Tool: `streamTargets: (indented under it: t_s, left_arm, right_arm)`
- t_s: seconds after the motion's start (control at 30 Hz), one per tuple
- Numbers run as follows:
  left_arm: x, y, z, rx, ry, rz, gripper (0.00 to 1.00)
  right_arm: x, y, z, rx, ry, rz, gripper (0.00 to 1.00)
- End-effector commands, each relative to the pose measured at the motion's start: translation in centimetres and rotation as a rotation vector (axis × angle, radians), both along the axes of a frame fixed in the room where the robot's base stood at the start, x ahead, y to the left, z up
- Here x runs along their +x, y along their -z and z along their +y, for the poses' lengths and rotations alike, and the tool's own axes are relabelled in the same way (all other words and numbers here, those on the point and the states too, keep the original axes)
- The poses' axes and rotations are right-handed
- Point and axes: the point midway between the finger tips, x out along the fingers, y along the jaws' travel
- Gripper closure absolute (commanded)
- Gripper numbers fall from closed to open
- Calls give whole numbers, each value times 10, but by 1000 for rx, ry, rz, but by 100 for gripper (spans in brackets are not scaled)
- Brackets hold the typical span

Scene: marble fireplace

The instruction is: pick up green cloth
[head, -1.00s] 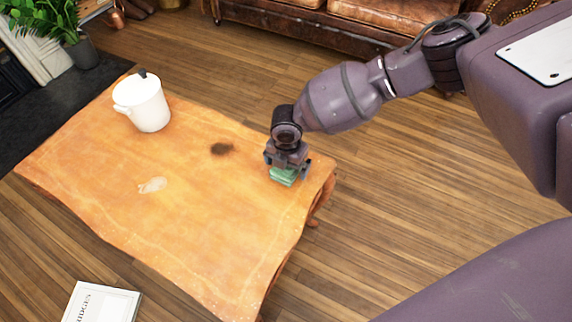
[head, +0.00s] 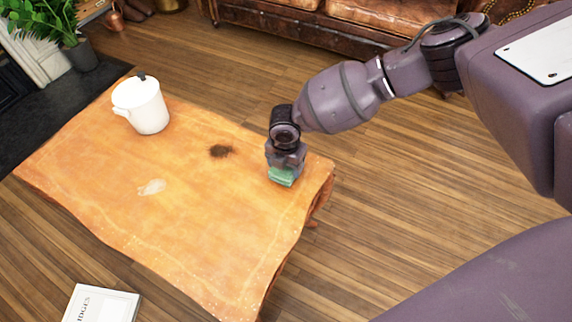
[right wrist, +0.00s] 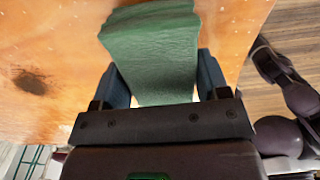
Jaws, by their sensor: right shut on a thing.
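The green cloth (head: 282,176) is a small folded piece near the right end of the wooden table. My right gripper (head: 284,168) is directly over it, pointing down, with its fingers shut on the cloth. In the right wrist view the cloth (right wrist: 150,45) runs between the two fingers of my gripper (right wrist: 163,85). Its far part extends past the fingertips over the table. I cannot tell whether the cloth still touches the tabletop. My left gripper is not in view.
The wooden table (head: 200,215) is mostly clear, with a dark mark (head: 221,151) and a pale patch (head: 152,187) on it. A white pot (head: 143,107) stands at its far left. A book (head: 100,304) lies at the lower left. A leather sofa (head: 300,22) is behind.

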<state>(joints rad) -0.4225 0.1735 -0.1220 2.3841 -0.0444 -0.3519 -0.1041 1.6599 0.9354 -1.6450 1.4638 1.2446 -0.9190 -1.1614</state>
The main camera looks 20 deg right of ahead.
Motion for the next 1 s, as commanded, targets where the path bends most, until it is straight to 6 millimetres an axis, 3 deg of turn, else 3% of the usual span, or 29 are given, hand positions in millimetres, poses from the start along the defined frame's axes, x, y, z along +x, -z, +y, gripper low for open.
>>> streamTargets:
  t_s: [0.27, 0.6, 0.8, 1.0]
  left_arm:
    - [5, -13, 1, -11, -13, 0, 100]
    - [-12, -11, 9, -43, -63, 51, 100]
    - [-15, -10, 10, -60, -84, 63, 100]
    - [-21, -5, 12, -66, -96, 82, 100]
  right_arm:
    - [5, -69, 0, 1, 1, -18, 55]
    - [3, -152, 0, 2, 1, -14, 55]
    - [2, -181, 0, 1, 0, -9, 55]
    - [1, -192, 0, 1, 0, -4, 55]
